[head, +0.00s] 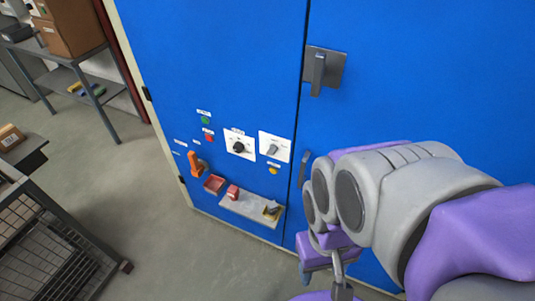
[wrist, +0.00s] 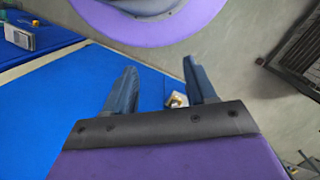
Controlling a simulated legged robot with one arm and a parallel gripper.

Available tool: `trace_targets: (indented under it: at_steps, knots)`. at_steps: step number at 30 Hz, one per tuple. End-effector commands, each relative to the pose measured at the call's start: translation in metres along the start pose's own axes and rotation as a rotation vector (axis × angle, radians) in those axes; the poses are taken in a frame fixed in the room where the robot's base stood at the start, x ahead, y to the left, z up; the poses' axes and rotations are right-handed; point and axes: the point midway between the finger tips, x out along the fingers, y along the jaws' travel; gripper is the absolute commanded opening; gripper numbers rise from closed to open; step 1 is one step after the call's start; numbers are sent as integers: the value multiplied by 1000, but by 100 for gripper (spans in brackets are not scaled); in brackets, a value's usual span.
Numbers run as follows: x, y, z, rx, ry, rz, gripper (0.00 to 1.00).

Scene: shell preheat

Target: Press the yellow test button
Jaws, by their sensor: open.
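The yellow test button (head: 273,170) is a small round yellow knob low on the blue cabinet front, under the right-hand white switch plate. A small label sits just above it. My gripper (wrist: 160,64) is open, with its two dark blue fingers spread and nothing between them. In the head view my arm reaches in from the right, and the gripper hangs below and right of the button, apart from it. The fingers are mostly hidden there. I cannot make out the button in the wrist view.
A green button (head: 205,120), a red button (head: 209,138) and two rotary switches share the panel. An orange handle (head: 195,163), a red bin (head: 214,184) and a small grey shelf (head: 240,207) sit lower. A grey door handle (head: 319,70) juts out.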

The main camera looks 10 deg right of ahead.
Motion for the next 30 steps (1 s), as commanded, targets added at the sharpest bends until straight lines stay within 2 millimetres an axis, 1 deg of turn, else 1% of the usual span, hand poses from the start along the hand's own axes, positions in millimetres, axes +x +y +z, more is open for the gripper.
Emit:
trace_targets:
  at_steps: [1,2,17,30]
  knots:
    - [0,0,0,0,0,0,51]
    - [0,0,0,0,0,0,48]
    - [0,0,0,0,0,0,0]
    - [0,0,0,0,0,0,0]
